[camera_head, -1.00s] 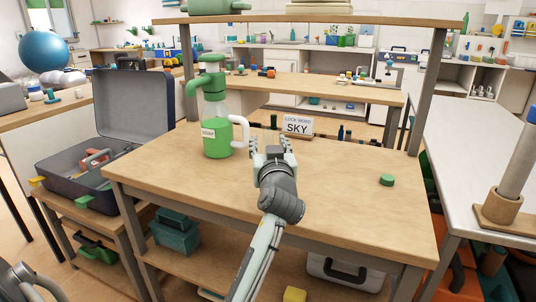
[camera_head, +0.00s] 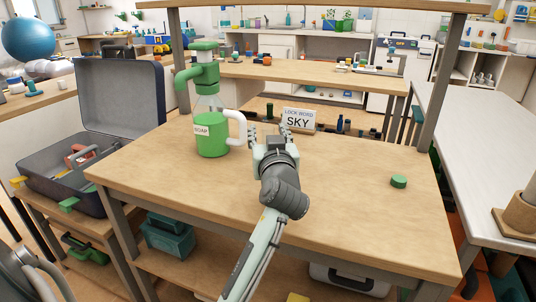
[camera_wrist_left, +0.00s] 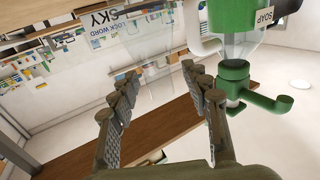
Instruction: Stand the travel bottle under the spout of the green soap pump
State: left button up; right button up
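The green soap pump (camera_head: 211,143) stands on the wooden table, with a clear upper body, a white handle on its right and a green spout (camera_head: 182,82) pointing left and down. In the left wrist view the pump (camera_wrist_left: 236,70) appears upside down at upper right. My left gripper (camera_head: 268,135) is right of the handle, over the table, its fingers apart. In the left wrist view a faint clear shape (camera_wrist_left: 155,60), probably the travel bottle, shows around and beyond the fingertips. I cannot tell whether they touch it. My right gripper is not in view.
A "LOCK WORD SKY" sign (camera_head: 300,119) stands just behind my left gripper. A green round cap-like piece (camera_head: 398,182) lies on the table at right. A raised shelf (camera_head: 300,5) crosses above the table's back. The table's front left is clear. An open case (camera_head: 120,95) sits at left.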

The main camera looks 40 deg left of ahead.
pick_arm(q)
grip_shut()
jog(key=shift+r, duration=0.1)
